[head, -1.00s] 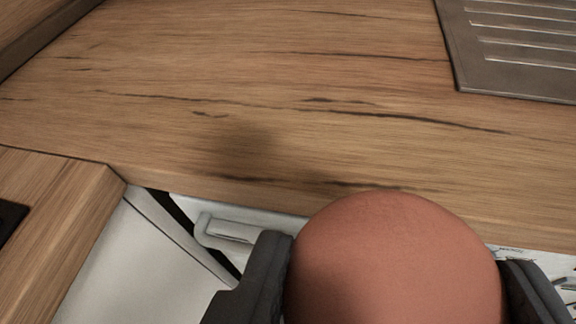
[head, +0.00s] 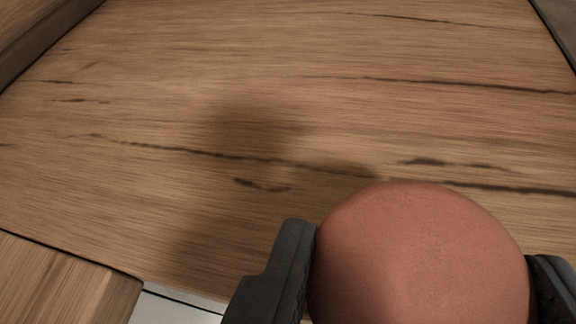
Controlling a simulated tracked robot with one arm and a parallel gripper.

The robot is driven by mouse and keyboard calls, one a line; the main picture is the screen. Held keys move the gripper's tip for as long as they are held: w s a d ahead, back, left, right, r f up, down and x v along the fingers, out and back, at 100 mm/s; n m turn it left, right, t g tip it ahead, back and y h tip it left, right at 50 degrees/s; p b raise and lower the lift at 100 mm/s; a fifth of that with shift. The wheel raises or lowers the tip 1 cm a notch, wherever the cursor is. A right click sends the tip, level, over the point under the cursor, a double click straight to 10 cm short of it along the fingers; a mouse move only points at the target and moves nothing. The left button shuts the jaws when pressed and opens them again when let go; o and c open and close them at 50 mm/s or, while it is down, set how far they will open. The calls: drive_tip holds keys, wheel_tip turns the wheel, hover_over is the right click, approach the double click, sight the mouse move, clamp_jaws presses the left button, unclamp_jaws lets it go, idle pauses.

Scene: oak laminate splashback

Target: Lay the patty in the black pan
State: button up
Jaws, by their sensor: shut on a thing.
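The patty (head: 420,255) is a round, reddish-brown piece at the lower right of the head view. My gripper (head: 425,275) is shut on it, with one dark finger at its left side and one at its right. The patty's lower part is cut off by the picture's bottom edge. It appears held above the wooden worktop, with a soft shadow on the wood up and left of it. The black pan is not in view.
The wooden worktop (head: 200,120) fills most of the view and is bare. A wooden splashback (head: 35,30) rises at the upper left. Another worktop section (head: 60,285) meets it at the lower left. A dark grey edge (head: 562,25) shows at the upper right.

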sight(348, 238)
drive_tip(key=shift+w+a+f, duration=0.1)
drive_tip(key=shift+w+a, duration=0.2)
drive_tip(key=shift+w, duration=0.5)
drive_tip(key=shift+w+a+f, duration=0.1)
drive_tip(key=shift+w+a, duration=0.2)
drive_tip(key=shift+w, duration=0.5)
drive_tip(key=shift+w+a+f+b, duration=0.15)
drive_tip(key=shift+f+b, duration=0.1)
drive_tip(key=shift+b, duration=0.15)
drive_tip(key=shift+f+b, duration=0.5)
drive_tip(key=shift+f, duration=1)
drive_tip(key=shift+f, duration=0.15)
drive_tip(key=o, duration=1)
